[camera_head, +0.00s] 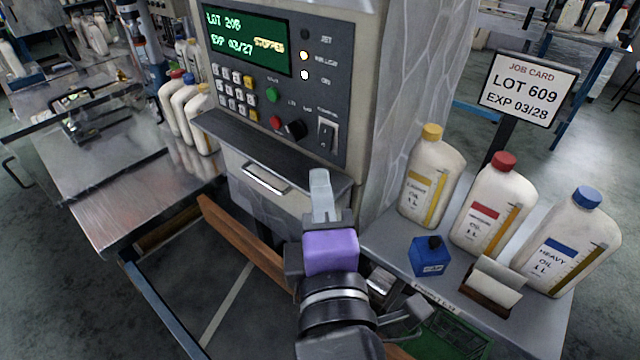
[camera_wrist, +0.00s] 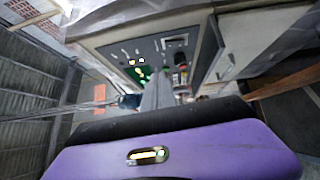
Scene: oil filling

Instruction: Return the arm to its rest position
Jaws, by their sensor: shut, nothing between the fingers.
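My gripper (camera_head: 321,194) is in the middle of the head view, in front of the control panel's lower ledge. Its pale fingers are together with nothing between them. Its purple body shows below the fingers. In the wrist view the closed fingers (camera_wrist: 158,95) point toward the control panel (camera_wrist: 160,55), which appears tilted. In the head view the panel (camera_head: 270,140) has a green screen reading "LOT 208", "EXP 03/27" and "STOPPED", with a keypad, buttons and a rocker switch.
A shelf (camera_head: 400,245) at right holds yellow-, red- and blue-capped oil bottles, a blue box (camera_head: 430,256) and a small card holder (camera_head: 492,285). Behind them stands a job card (camera_head: 519,88) reading "LOT 609, EXP 03/28". A metal table (camera_head: 110,215) with bottles is at left.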

